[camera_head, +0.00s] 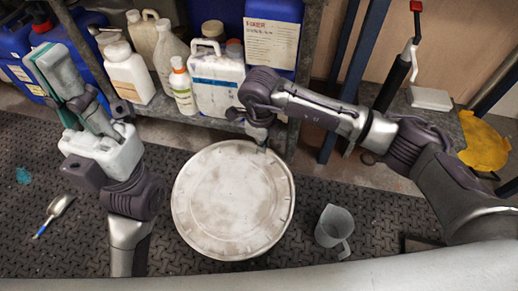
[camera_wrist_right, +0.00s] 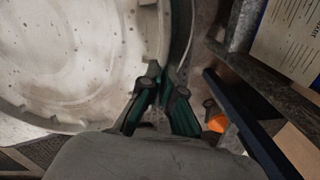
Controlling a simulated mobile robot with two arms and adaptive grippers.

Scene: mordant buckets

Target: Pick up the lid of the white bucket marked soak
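The round white lid (camera_head: 228,205), stained with brown smudges, lies flat in the middle of the head view and hides the bucket under it. No "soak" marking can be read. My right gripper (camera_head: 262,143) is at the lid's far right rim, pointing down. In the right wrist view the lid (camera_wrist_right: 75,60) fills the left side. There the fingers of my right gripper (camera_wrist_right: 167,85) stand apart by the rim, with a narrow gap between them; contact with the rim is unclear. My left gripper (camera_head: 52,68) is raised at the upper left, away from the lid, its finger gap unclear.
A shelf behind holds white bottles (camera_head: 215,78) and a blue container (camera_head: 272,35). A clear measuring jug (camera_head: 334,226) stands right of the lid on the dark mat. A yellow cloth (camera_head: 484,143) is at the far right.

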